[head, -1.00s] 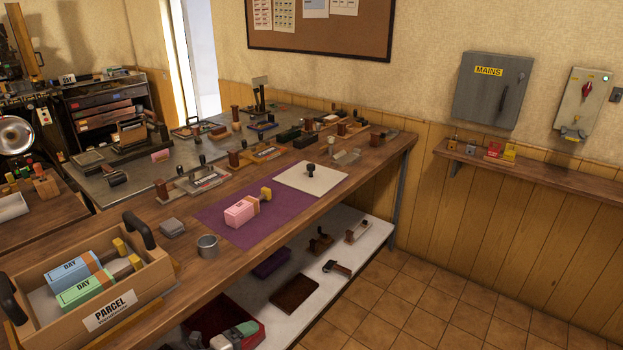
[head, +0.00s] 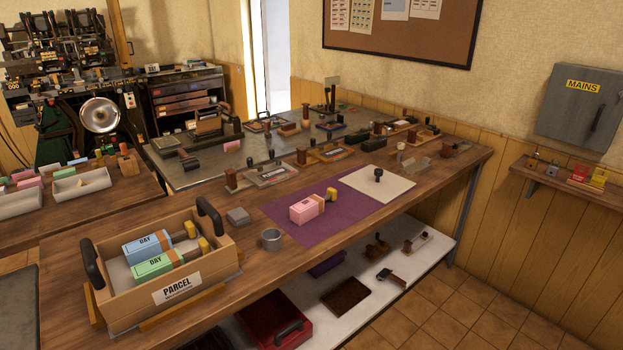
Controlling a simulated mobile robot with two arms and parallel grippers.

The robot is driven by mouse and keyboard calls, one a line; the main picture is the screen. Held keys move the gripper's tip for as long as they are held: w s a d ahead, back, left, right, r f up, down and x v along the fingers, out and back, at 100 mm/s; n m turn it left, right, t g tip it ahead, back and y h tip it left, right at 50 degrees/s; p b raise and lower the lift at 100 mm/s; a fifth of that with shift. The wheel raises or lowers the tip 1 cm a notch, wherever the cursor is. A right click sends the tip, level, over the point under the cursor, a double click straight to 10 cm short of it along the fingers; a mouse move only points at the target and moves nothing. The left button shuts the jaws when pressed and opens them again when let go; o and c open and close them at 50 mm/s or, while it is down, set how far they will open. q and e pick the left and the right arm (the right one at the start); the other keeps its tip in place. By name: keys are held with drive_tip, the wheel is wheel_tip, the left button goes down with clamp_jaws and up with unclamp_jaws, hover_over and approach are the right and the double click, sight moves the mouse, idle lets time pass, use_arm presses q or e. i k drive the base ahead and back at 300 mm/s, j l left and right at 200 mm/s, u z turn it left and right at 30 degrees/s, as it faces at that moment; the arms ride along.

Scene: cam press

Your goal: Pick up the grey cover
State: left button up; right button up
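A small grey block-like piece (head: 238,215) lies flat on the wooden bench (head: 215,270). It is the thing that best fits the grey cover, but I cannot tell for sure at this size. It sits between the parcel crate (head: 178,291) and the purple mat (head: 285,212), just behind a grey metal cup (head: 271,239). Nothing covers it. Neither of my grippers shows in the head view.
The open wooden crate holds a blue and a green DAY block with yellow-ended handles. A pink block (head: 303,210) lies on the mat. A pale board (head: 400,193) with a black knob is right of it. Several stamps stand behind. A white shelf (head: 345,270) runs below the bench.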

sight(383, 186)
drive_tip(key=i+l+u, duration=0.2)
drive_tip(key=u, duration=0.15)
drive_tip(key=i+l+u, duration=0.1)
drive_tip(key=l+u, duration=0.25)
drive_tip(key=i+l+u, duration=0.1)
drive_tip(key=l+u, duration=0.6)
drive_tip(key=l, duration=0.15)
drive_tip(key=i, duration=0.05)
